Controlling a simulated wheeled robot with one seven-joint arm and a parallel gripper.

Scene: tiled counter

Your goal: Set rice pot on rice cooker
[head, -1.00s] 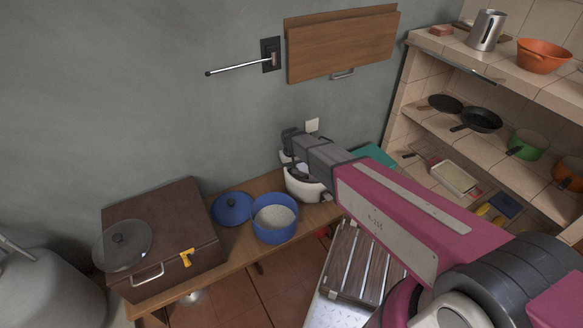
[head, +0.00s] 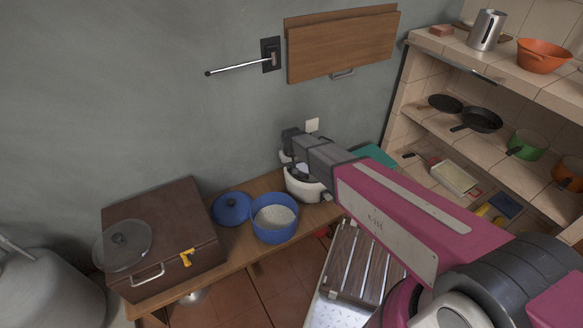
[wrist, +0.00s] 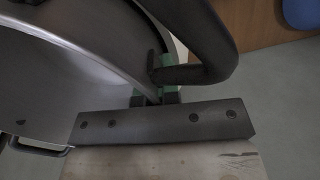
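The white rice cooker (head: 302,190) stands on the wooden bench by the wall, partly hidden by my arm. A grey metal rice pot (wrist: 70,75) fills the left of the wrist view, with a curved rim and a dark loop handle (wrist: 222,50). A pale edge shows through the loop. My gripper (wrist: 156,96) has its green fingertips close together at the pot's rim, beside the handle's base. They appear shut on it. In the head view my gripper's end is at the cooker and its fingertips are hidden. Whether the pot is fully seated cannot be told.
A blue pot with white contents (head: 275,218) and a blue lid (head: 232,208) sit left of the cooker. A brown case (head: 165,230) with a glass lid (head: 122,245) is farther left. Tiled shelves (head: 480,75) with pans stand right. A slatted stool (head: 360,260) is below.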

